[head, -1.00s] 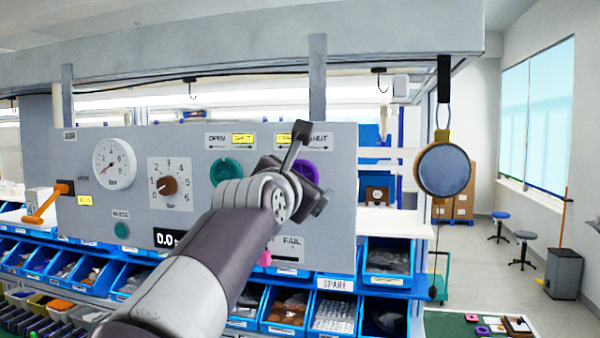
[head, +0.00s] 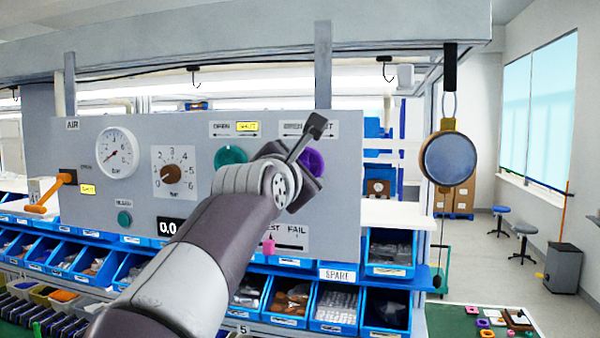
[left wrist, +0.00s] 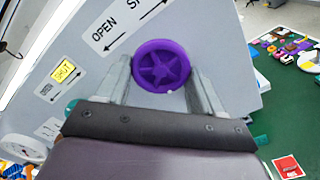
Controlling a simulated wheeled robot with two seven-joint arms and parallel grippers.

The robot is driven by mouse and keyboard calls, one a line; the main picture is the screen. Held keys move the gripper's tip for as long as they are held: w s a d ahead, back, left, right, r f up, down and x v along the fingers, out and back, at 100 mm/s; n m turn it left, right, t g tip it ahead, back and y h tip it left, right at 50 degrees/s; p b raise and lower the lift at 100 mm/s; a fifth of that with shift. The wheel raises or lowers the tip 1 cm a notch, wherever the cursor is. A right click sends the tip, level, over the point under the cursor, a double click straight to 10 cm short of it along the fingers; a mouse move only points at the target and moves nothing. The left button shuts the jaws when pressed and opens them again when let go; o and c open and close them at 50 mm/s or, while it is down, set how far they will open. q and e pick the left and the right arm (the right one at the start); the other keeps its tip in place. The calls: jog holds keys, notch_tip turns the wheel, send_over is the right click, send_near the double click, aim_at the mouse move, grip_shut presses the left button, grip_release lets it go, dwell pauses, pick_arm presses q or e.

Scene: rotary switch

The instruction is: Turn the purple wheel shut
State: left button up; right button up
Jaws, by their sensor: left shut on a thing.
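The purple wheel (head: 313,161) is on the right part of the grey panel, mostly behind my left gripper in the head view. In the left wrist view the purple wheel (left wrist: 161,66), with a star-shaped hub, sits between the two fingers of my left gripper (left wrist: 160,80), one on each side of its rim. The gripper is shut on it. The OPEN/SHUT label (left wrist: 122,18) above the wheel is white where visible, with no yellow showing; its right end is cut off in the left wrist view. My right gripper is out of view.
To the left on the panel (head: 340,230) are a teal wheel (head: 230,156) with a yellow SHUT mark, a brown knob (head: 171,174), a gauge (head: 118,152) and an orange lever (head: 50,195). Blue bins (head: 390,310) stand below. A round pan-like object (head: 449,158) hangs at right.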

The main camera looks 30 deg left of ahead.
pick_arm(q)
jog(key=m+b, duration=0.1)
jog(key=m, duration=0.3)
jog(key=shift+r+m, duration=0.1)
jog(key=shift+m, duration=0.2)
jog(key=m+b, duration=0.2)
jog(key=m, duration=1.2)
jog(key=m+b, duration=0.2)
jog(key=m, duration=1.2)
jog(key=shift+w+d+m, duration=0.2)
jog(key=shift+m, duration=0.1)
